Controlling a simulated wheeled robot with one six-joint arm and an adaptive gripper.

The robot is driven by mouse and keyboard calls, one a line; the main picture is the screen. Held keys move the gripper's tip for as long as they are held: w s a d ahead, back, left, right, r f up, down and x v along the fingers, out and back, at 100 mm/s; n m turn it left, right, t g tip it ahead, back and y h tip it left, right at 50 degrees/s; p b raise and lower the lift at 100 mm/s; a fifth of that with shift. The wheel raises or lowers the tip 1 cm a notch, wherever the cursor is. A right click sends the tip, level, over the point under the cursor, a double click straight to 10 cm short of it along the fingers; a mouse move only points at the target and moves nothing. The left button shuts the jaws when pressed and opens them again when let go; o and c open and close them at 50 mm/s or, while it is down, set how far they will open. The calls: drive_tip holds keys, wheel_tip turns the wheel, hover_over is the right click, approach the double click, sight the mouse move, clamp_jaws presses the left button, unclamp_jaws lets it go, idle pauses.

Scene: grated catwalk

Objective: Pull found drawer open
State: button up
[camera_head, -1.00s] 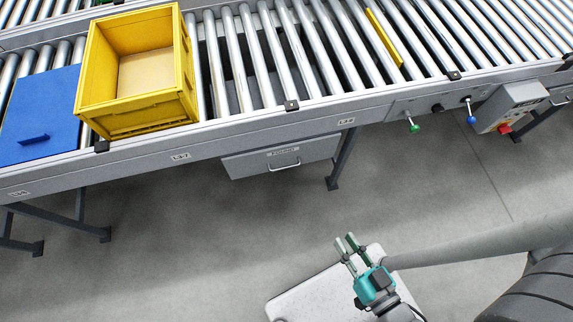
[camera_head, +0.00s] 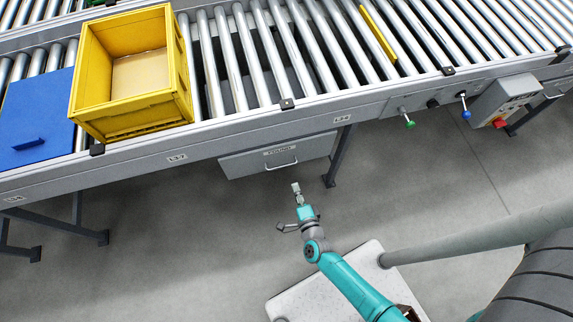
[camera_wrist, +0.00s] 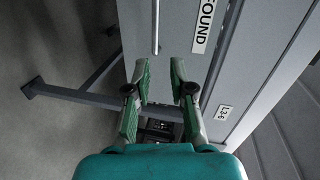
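The grey drawer (camera_head: 240,162) labelled FOUND hangs under the conveyor, left of a support leg, and looks shut. Its thin bar handle (camera_head: 282,165) is on the front face, below the label. In the wrist view the FOUND label (camera_wrist: 204,24) and the bar handle (camera_wrist: 155,22) appear at the top, with the handle beyond the fingertips. My gripper (camera_head: 296,187) is just in front of the drawer, a little below the handle in the head view. In the wrist view my gripper (camera_wrist: 160,75) has its two green-padded fingers apart with nothing between them.
A yellow crate (camera_head: 182,75) and a blue panel (camera_head: 30,140) sit on the conveyor rollers above. A support leg (camera_head: 338,160) stands right of the drawer. Green and blue knobs and a control box (camera_head: 505,98) are further right. The floor before the drawer is clear.

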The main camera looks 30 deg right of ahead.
sight(287, 165)
drive_tip(key=shift+m, duration=0.5)
drive_tip(key=x, duration=1.2)
drive_tip(key=shift+w+f, duration=0.3)
drive_tip(key=shift+f, duration=0.15)
clamp_jaws()
